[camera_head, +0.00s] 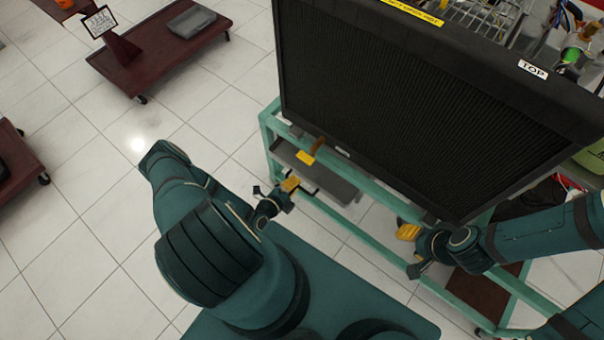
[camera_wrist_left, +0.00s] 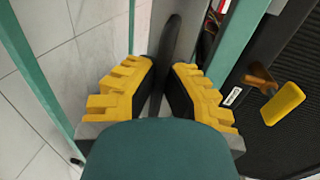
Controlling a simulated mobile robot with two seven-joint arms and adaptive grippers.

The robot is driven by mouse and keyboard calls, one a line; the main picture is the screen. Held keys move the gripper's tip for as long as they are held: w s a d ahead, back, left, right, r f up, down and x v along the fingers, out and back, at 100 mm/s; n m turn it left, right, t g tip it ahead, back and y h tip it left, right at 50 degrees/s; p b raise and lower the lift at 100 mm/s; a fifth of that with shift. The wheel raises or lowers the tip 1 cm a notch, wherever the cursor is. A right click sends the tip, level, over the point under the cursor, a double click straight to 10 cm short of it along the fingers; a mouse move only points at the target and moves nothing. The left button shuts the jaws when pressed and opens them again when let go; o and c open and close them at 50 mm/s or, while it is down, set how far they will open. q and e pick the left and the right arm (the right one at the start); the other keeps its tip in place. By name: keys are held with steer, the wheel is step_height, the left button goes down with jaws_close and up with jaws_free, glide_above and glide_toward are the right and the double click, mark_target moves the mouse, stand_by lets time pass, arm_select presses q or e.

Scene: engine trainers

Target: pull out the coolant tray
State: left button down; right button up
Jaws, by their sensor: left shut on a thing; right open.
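The coolant tray (camera_head: 328,178) is a shallow grey tray in the green frame below the radiator, in the head view. My left gripper (camera_head: 292,186) is at its front left, shut on the tray's dark handle. In the left wrist view, the yellow fingers of the left gripper (camera_wrist_left: 163,92) close around a dark upright bar (camera_wrist_left: 171,40), which appears to be this handle. Part of the tray is hidden under the radiator and frame. My right gripper (camera_head: 408,232) is open in front of the frame's right part, apart from the tray.
A large black radiator (camera_head: 420,95) stands on the green frame (camera_head: 268,135), above the tray. A yellow-ended lever (camera_head: 306,157) hangs near its lower left corner and shows in the left wrist view (camera_wrist_left: 283,103). A dark red cart (camera_head: 165,60) stands back left.

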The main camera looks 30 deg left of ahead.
arm_select(q)
steer(key=d+f+v, duration=0.1)
steer(key=f+v, duration=0.1)
steer(key=v, duration=0.8)
steer(key=shift+s+a, duration=0.35)
steer(key=shift+a, duration=0.1)
steer(key=c, duration=1)
jaws_free()
steer(key=v, duration=1.2)
